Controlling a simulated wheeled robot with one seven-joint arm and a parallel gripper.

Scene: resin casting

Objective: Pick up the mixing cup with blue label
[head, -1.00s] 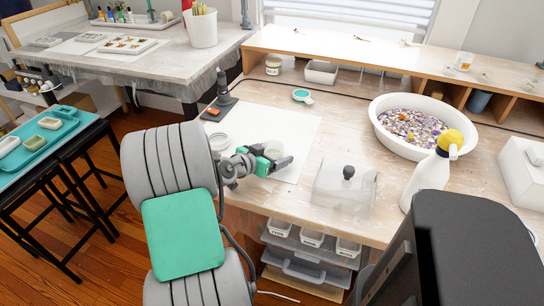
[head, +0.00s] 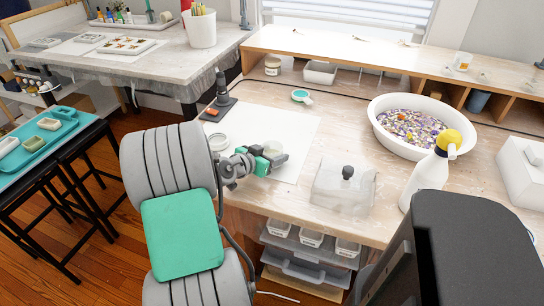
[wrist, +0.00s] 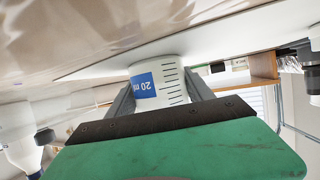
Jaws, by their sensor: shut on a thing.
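The mixing cup with the blue label (wrist: 158,84) is white with black graduation marks, and its label reads "20 ml" upside down in the wrist view. My gripper (wrist: 160,100) is shut on the cup, with one finger on each side of it. The cup's end away from the palm is at or very near the white sheet; I cannot tell if it touches. In the head view my gripper (head: 275,156) is low over the white sheet (head: 292,127), and the cup is mostly hidden by the fingers there.
A white bowl of colourful bits (head: 412,128) and a spray bottle (head: 430,175) are farther right. The sheet behind my gripper is clear.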

